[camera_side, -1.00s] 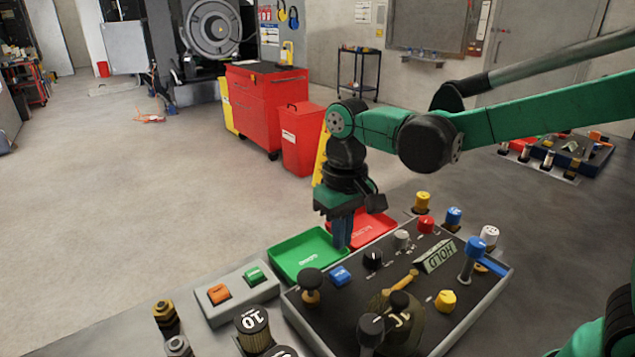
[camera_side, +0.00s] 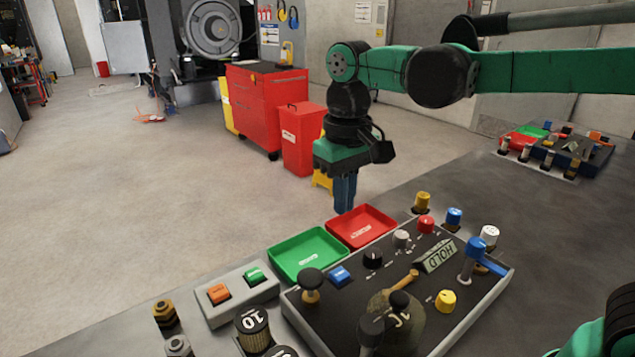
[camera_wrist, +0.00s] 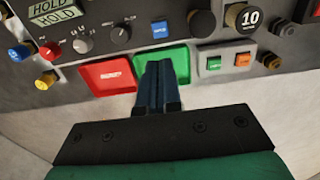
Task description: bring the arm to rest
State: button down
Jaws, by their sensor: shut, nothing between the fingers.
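My gripper (camera_side: 344,208) points straight down in the side view, its blue fingers together and empty. It hangs in the air above and behind the green tray (camera_side: 308,262) and the red tray (camera_side: 361,233). In the wrist view the closed fingers (camera_wrist: 158,66) overlap the middle of the green tray (camera_wrist: 188,70), with the red tray (camera_wrist: 110,80) to the left. My fingers touch nothing that I can see.
The control panel (camera_side: 462,300), with several knobs, buttons and a HOLD sign (camera_side: 437,257), stands in front of the trays. A box with orange and green buttons (camera_side: 236,291) is left of it. A second panel (camera_side: 570,150) stands at the far right. Red cabinets (camera_side: 267,105) stand behind on the floor.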

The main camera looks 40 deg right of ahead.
jog(key=s+d+f+t, duration=0.3)
jog(key=s+d+t, duration=0.2)
jog(key=s+t, duration=0.1)
jog(key=shift+d+f+t, duration=0.35)
jog(key=shift+d+t, duration=0.05)
jog(key=shift+t, duration=0.2)
